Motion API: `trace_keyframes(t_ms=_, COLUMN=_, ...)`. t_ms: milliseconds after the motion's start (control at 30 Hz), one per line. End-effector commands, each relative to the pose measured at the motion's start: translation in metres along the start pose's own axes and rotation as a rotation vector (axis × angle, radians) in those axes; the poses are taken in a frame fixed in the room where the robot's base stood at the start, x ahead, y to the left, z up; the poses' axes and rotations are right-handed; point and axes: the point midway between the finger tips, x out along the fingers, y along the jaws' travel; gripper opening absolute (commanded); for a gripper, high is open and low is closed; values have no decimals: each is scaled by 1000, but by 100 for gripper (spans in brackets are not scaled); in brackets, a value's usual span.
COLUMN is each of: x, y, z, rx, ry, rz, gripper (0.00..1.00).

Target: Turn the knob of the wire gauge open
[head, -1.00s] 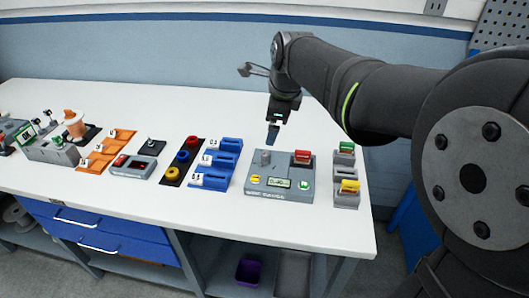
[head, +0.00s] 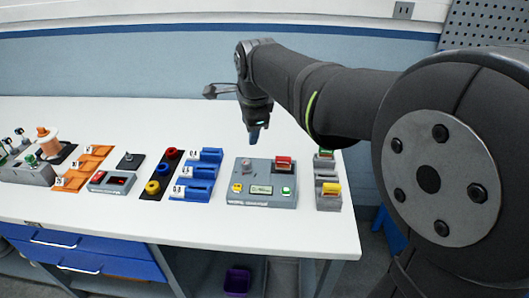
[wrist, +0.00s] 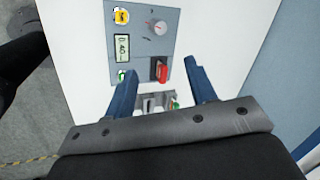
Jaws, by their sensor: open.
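The wire gauge (head: 235,201) is a grey box on the white bench, with a small display (head: 261,189), a yellow button, a green button and a red block (head: 284,163). Its knob (head: 246,166) is a short grey cylinder at the back left. In the wrist view the knob (wrist: 158,28) has a light cap, and the display (wrist: 122,47) seems to read 0.40. My gripper (head: 254,138) hangs above and behind the gauge, apart from the knob.
A grey stand with green and yellow blocks (head: 330,189) is right of the gauge. Blue holders (head: 197,178) and a black strip with coloured rings (head: 161,172) are to its left. The bench behind the gauge is clear up to the wall.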

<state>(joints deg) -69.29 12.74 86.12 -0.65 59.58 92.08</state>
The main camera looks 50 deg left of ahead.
Motion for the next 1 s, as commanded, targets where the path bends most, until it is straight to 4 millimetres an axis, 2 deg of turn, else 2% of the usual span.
trace_keyframes(t_ms=200, x=14, y=-2, z=15, rx=-576, ry=71, rz=41, gripper=51)
trace_keyframes(t_ms=300, x=18, y=-3, z=20, rx=-808, ry=98, rz=63, gripper=51)
trace_keyframes(t_ms=433, x=22, y=-4, z=25, rx=-1029, ry=121, rz=91, gripper=51)
trace_keyframes(t_ms=600, x=25, y=-5, z=28, rx=-1161, ry=133, rz=108, gripper=51)
trace_keyframes(t_ms=733, x=34, y=-5, z=26, rx=-1174, ry=134, rz=112, gripper=51)
trace_keyframes(t_ms=867, x=55, y=-4, z=22, rx=-1172, ry=133, rz=114, gripper=51)
trace_keyframes(t_ms=1000, x=85, y=-3, z=17, rx=-1171, ry=132, rz=114, gripper=51)
